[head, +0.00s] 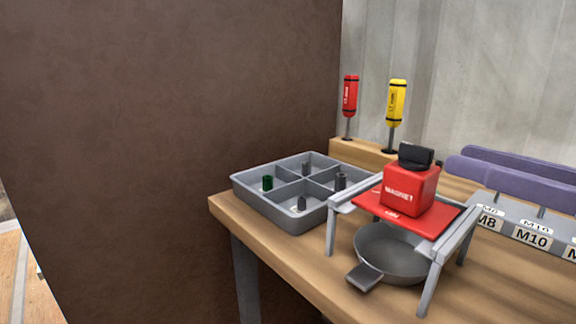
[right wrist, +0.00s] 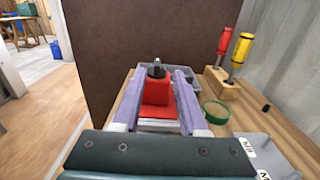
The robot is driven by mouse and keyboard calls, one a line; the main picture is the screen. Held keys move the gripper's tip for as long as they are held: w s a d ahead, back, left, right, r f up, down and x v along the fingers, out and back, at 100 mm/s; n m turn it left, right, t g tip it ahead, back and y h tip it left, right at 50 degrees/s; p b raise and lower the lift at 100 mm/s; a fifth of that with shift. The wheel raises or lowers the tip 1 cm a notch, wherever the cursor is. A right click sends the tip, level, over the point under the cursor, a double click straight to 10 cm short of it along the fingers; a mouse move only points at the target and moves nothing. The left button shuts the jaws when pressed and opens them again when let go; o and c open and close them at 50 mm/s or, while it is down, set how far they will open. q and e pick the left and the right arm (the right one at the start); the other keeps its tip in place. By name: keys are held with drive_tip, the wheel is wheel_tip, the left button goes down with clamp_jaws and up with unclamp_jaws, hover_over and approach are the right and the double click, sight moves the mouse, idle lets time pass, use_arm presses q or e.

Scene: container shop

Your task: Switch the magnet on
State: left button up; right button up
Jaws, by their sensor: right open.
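The magnet (head: 408,192) is a red block marked MAGNET with a black knob (head: 416,155) on top. It sits on a red plate (head: 440,222) across a grey stand, above a grey pan (head: 392,258). My right gripper (head: 457,157), with purple fingers, is open just right of the knob, at about its height. In the right wrist view the open fingers (right wrist: 159,73) point toward the red magnet (right wrist: 155,92), and its knob (right wrist: 157,70) shows in the gap between them. No contact is visible. My left gripper is not in view.
A grey divided tray (head: 275,212) with small parts stands left of the stand. A red screwdriver (head: 350,97) and a yellow screwdriver (head: 396,102) stand in a wooden block behind. A labelled grey rack (head: 532,238) lies under my right fingers. A green ring (right wrist: 215,112) lies nearby.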

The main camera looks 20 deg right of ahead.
sight(401, 144)
drive_tip(key=shift+w+a, duration=0.2)
drive_tip(key=shift+w, duration=0.15)
drive_tip(key=p+x, duration=0.3)
drive_tip(key=x, duration=0.4)
drive_tip(key=shift+w+a+r, duration=0.1)
drive_tip(key=shift+w+a, duration=0.15)
drive_tip(key=shift+w, duration=0.05)
drive_tip(key=shift+w+a, duration=0.25)
drive_tip(key=shift+w, duration=0.35)
drive_tip(key=shift+c, duration=0.3)
clamp_jaws()
